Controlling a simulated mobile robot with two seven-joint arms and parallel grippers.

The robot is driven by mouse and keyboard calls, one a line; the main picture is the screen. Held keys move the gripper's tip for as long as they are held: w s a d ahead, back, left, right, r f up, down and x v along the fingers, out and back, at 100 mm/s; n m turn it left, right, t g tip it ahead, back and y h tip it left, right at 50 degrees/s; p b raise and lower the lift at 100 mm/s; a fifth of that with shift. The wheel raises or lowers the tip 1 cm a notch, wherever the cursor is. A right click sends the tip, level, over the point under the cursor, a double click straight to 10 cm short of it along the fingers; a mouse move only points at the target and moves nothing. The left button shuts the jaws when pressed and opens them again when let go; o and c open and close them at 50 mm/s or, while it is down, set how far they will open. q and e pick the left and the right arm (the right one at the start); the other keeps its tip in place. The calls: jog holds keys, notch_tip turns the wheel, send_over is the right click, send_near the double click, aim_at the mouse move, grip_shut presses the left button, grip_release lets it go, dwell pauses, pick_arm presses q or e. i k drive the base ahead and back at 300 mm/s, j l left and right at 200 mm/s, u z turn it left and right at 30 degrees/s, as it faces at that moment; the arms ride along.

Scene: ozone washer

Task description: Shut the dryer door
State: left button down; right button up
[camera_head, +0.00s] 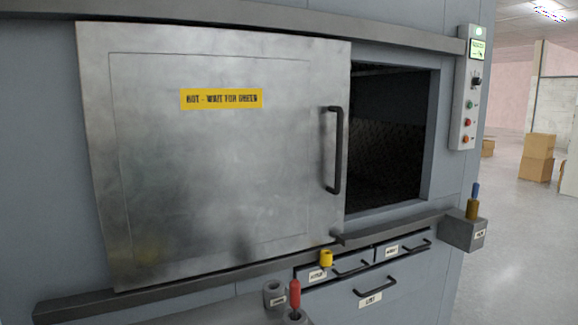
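The dryer door (215,165) is a large flat steel sliding panel on the left, with a yellow warning label (221,99) near its top. A black vertical bar handle (336,150) is at its right edge. The door stands partly open, leaving the dark dryer opening (395,140) uncovered to its right. The door sits between an upper rail (400,37) and a lower rail (400,225). Neither of my grippers is in view.
A control panel (467,95) with buttons is right of the opening. A grey box (463,232) juts out at right. Cardboard boxes (536,158) stand far behind.

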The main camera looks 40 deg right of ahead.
aim_at(211, 149)
jog(key=i+l+z, duration=0.1)
jog(key=z, duration=1)
jog(key=k+l, duration=0.1)
jog(key=k+u, duration=0.05)
